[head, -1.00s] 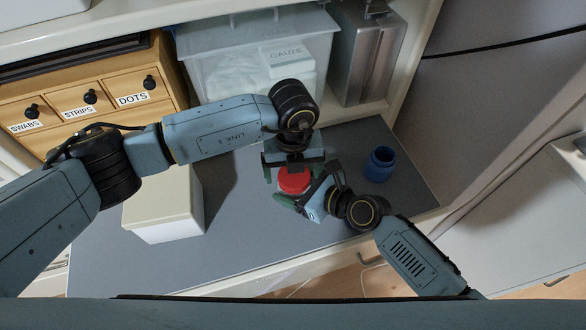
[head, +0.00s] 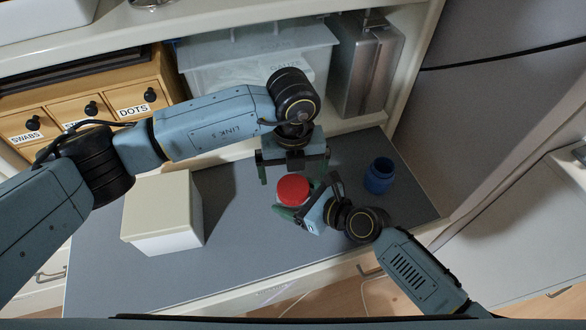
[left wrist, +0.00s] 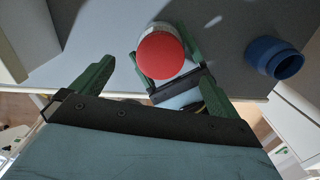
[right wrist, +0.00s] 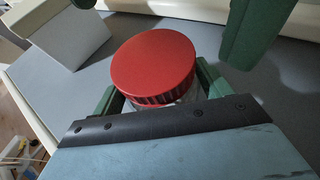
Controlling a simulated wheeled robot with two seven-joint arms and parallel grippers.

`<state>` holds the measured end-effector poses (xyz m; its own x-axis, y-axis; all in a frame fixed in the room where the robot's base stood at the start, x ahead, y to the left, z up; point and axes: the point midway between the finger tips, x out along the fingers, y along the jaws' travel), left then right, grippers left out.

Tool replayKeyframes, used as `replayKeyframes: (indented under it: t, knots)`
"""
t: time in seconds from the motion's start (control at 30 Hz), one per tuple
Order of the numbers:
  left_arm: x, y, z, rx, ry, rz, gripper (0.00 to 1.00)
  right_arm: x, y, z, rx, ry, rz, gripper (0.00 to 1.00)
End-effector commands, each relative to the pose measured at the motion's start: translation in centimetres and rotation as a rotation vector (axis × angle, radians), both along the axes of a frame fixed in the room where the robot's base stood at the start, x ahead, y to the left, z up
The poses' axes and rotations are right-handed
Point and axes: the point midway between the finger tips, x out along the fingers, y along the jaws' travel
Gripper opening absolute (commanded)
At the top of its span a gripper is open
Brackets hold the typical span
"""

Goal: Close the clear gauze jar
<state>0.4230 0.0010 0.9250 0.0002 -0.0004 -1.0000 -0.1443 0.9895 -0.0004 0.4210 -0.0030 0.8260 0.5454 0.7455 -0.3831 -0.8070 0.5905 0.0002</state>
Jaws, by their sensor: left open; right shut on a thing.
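The jar's red lid (head: 293,188) sits on top of the clear jar on the grey counter. In the right wrist view the lid (right wrist: 154,62) covers the mouth, and a strip of clear jar body (right wrist: 185,101) shows under its ribbed edge. My right gripper (head: 307,197) is shut around the jar body below the lid. My left gripper (head: 291,175) is open and empty, above and behind the lid. In the left wrist view its fingers (left wrist: 143,85) are spread apart, with the lid (left wrist: 160,55) beyond them. Whether the lid is screwed tight cannot be told.
A dark blue open pot (head: 380,176) stands right of the jar. A cream box (head: 160,222) stands to the left. Wooden drawers (head: 85,105), a translucent bin (head: 240,62) and a metal canister (head: 368,70) line the back. Bare counter (head: 235,250) lies in front.

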Motion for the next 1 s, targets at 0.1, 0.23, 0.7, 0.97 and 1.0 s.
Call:
replayKeyframes:
  t: [0.1, 0.23, 0.7, 0.97, 1.0]
  knots:
    - [0.1, 0.0, 1.4, -0.002, -0.004, -0.001, 1.0, 0.0, 0.0, 0.1, 0.001, -0.001, -0.001, 0.13]
    - [0.1, -0.1, 3.9, -0.002, -0.005, -0.002, 1.0, 0.0, 0.0, 0.1, 0.001, -0.001, -0.001, 0.13]
    - [0.0, 0.0, 11.6, -0.001, -0.002, -0.001, 1.0, 0.0, 0.0, 0.1, 0.001, -0.001, -0.001, 0.13]
    - [0.0, 0.0, 11.9, -0.001, -0.001, -0.001, 1.0, 0.0, 0.0, 0.1, 0.001, -0.001, -0.001, 0.13]
    - [0.0, 0.0, 11.9, -0.001, -0.001, -0.001, 1.0, 0.0, 0.0, 0.1, 0.001, -0.001, -0.001, 0.13]
